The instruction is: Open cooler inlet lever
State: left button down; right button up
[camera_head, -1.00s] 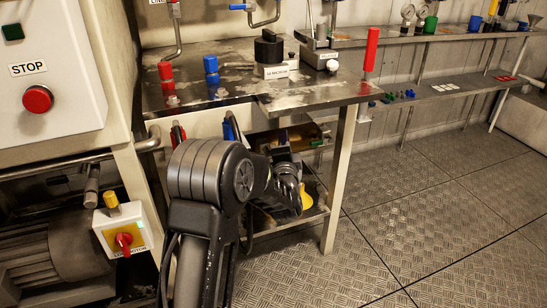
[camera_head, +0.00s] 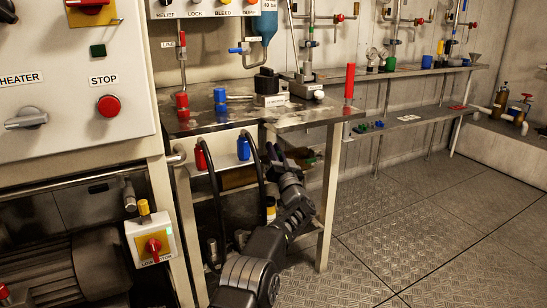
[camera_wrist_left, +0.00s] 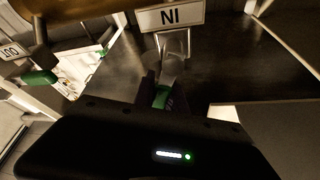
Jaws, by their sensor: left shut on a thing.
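In the left wrist view, the green handle of the inlet lever (camera_wrist_left: 161,98) sits between my left gripper's (camera_wrist_left: 165,82) fingers, and they are shut on it. An upside-down white "IN" label (camera_wrist_left: 170,17) is just beyond it. A second green lever (camera_wrist_left: 38,77) is at the left of that view, near an "OUT" label (camera_wrist_left: 12,52). In the head view, my left gripper (camera_head: 273,156) is under the front edge of the workbench (camera_head: 215,125), and the held lever cannot be made out. The right gripper is not in view.
A bench leg (camera_head: 329,200) stands to the right. The floor (camera_head: 430,210) to the right is clear.

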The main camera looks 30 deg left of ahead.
pick_arm(q)
jog(key=shift+s+a+r+n+g+y+b, duration=0.1)
jog(key=shift+s+a+n+g+y, duration=0.2)
jog(key=shift+n, duration=0.75)
jog(key=shift+s+a+r+n+g+y+b, duration=0.15)
jog(key=shift+s+n+g+y, duration=0.25)
jog(key=shift+n, duration=0.6)
jog(key=shift+s+a+n+g+y+b, duration=0.1)
jog(key=shift+s+a+n+g+y, duration=0.25)
jog(key=shift+n, duration=0.7)
jog(key=shift+w+d, duration=0.1)
jog(key=shift+w, duration=0.05)
jog(key=c, duration=1.4)
grip_release()
jog(key=shift+o, duration=0.2)
jog(key=shift+d, duration=0.15)
jog(key=shift+p+v, duration=0.7)
jog(key=shift+v, duration=0.5)
jog(key=shift+p+v, duration=0.75)
jog(key=shift+v, duration=1.85)
